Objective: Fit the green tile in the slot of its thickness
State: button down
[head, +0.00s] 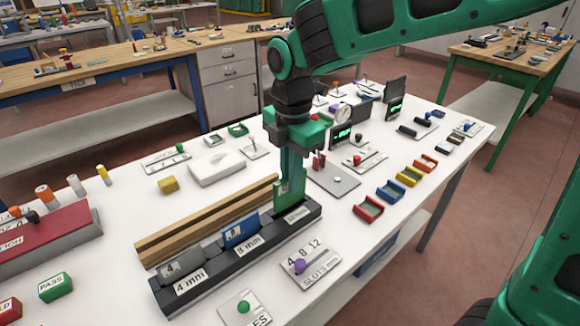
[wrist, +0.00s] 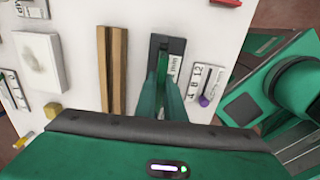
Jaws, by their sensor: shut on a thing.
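A black slot rack (head: 215,262) stands on the white table. Its near slot, labelled 4 mm, holds a grey tile (head: 182,269) and its middle slot, labelled 8 mm, holds a blue tile (head: 240,230). My gripper (head: 289,182) points down over the far end of the rack, shut on the green tile (head: 287,201). The green tile is upright at the third slot, whose label is hard to read. Its lower edge meets the rack top; I cannot tell how deep it sits. In the wrist view my gripper (wrist: 164,92) is over the rack (wrist: 158,44).
Wooden strips (head: 205,222) lie along the rack's left side. A plate marked 4 8 12 SLOTS (head: 310,267) with a purple knob lies to its right. Coloured trays (head: 408,177) line the right side, and a white block (head: 216,168) lies behind the strips.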

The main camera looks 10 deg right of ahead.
aim_at(290, 204)
jog(key=shift+f, duration=1.95)
jog(key=shift+f, duration=0.4)
jog(key=c, duration=1.8)
grip_release()
jog(key=shift+o, duration=0.2)
jog(key=shift+r, duration=0.1)
notch_tip(290, 204, up, 11)
jog(key=shift+d+f, duration=0.1)
jog(key=shift+f, duration=0.1)
